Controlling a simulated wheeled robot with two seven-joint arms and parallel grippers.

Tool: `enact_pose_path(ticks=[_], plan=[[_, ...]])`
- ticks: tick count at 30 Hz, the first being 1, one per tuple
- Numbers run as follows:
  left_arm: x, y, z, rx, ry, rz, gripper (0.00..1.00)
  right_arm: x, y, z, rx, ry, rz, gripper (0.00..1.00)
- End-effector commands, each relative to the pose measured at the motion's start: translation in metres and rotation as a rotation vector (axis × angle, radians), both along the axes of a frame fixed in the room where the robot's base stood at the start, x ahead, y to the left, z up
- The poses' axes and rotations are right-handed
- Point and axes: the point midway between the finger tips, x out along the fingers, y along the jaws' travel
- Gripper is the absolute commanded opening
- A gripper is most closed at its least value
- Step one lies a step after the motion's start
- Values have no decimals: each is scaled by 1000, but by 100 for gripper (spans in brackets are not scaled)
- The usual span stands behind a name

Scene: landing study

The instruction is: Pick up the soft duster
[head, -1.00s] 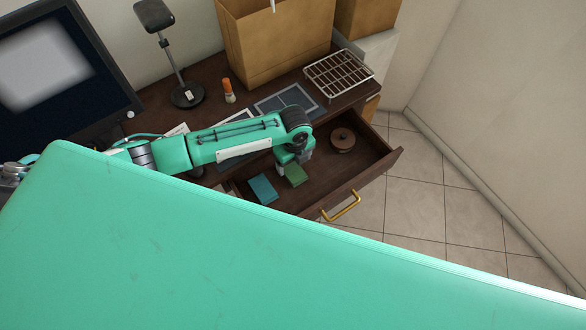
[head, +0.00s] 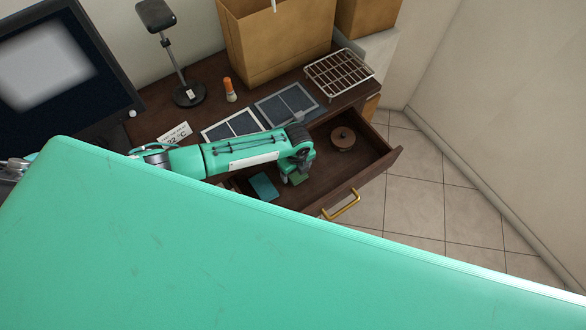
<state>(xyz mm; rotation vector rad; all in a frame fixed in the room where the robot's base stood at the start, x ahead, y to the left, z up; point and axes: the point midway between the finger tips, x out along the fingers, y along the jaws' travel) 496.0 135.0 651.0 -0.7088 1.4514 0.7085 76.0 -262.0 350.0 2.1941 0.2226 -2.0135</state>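My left gripper (head: 293,179) points down into the open drawer (head: 326,187), beside or over a small green block (head: 302,180). The gripper partly hides this block, and I cannot tell whether they touch or whether the fingers are open. A flat teal block (head: 264,187) lies just left of it in the drawer. A thin pale-grey item (head: 297,117) lies on the desk behind my wrist, partly hidden. No thing is plainly recognisable as the soft duster. My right gripper is out of view.
A round brown lidded thing (head: 343,138) sits in the drawer's right part. The desk holds dark framed panels (head: 286,104), a wire rack (head: 340,72), an orange-and-white bottle (head: 230,91), a lamp (head: 187,93), a monitor (head: 60,65) and a large box (head: 275,40).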

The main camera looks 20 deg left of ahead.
Motion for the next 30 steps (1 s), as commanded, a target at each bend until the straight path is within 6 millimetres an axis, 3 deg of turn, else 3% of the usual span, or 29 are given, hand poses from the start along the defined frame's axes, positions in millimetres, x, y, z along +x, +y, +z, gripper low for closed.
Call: enact_pose_path(ticks=[1,6,22,29,30], plan=[[0,0,0,0,0,0,60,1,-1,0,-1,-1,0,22],[0,0,0,0,0,0,30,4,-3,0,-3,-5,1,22],[0,0,12,-1,0,-1,30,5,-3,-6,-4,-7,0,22],[-28,-36,9,-3,1,-4,30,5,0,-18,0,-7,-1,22],[-24,-32,24,-2,-3,-1,30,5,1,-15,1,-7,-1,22]])
